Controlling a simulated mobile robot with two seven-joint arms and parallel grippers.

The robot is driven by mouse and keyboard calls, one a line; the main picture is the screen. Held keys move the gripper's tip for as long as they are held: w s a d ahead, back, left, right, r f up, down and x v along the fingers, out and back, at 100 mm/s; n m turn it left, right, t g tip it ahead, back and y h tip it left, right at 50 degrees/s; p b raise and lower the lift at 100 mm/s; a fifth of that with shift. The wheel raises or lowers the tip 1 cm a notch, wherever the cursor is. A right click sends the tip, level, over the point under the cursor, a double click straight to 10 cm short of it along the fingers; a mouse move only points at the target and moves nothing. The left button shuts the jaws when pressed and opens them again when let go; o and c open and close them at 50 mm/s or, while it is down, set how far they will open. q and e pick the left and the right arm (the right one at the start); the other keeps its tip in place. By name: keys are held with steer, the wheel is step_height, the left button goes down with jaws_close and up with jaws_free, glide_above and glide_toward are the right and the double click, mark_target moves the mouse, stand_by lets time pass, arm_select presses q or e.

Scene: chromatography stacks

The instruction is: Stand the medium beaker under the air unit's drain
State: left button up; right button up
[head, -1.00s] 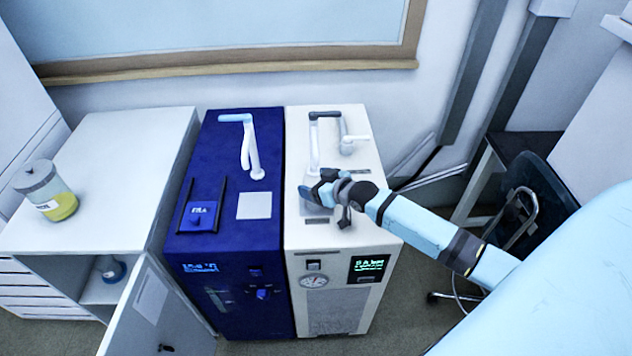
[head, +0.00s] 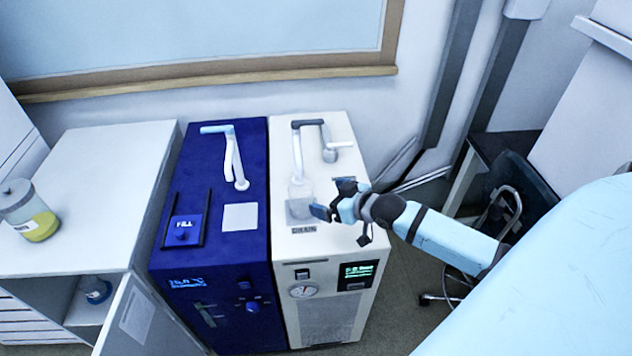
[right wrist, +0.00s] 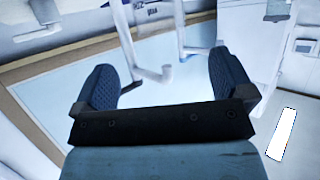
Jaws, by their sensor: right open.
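The white air unit (head: 345,225) stands right of a blue unit, with a "DRAIN" label (head: 304,230) on its top. A grey and white drain pipe (head: 297,150) arches over the top and points down. A clear beaker (head: 299,198) stands upright below the pipe end, on a grey square pad behind the label; its faint outline makes its exact edges hard to tell. My right gripper (head: 328,212) is just right of the beaker, apart from it as far as I can tell. In the right wrist view its fingers (right wrist: 165,85) are spread with nothing between them. My left gripper is not in view.
The blue unit (head: 215,275) has its own bent pipe (head: 231,155) and a FILL block. A white cabinet (head: 100,180) at the left carries a jar of yellow liquid (head: 35,212); its door (head: 140,315) hangs open. A dark stool (head: 510,195) stands at the right.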

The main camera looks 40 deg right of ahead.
steer(key=s+a+f+g, duration=0.1)
steer(key=s+a+f, duration=0.5)
steer(key=s+a, duration=0.2)
steer(key=s+a+f+g, duration=0.1)
steer(key=s+a+f, duration=0.6)
steer(key=s+a, duration=0.2)
steer(key=a, duration=0.2)
steer(key=shift+s+a+n, duration=0.25)
steer(key=shift+a+n, duration=0.05)
steer(key=shift+r, duration=0.1)
steer(key=r+p, duration=0.3)
steer(key=p, duration=0.1)
steer(key=shift+d+r, duration=0.2)
steer(key=shift+r, duration=0.1)
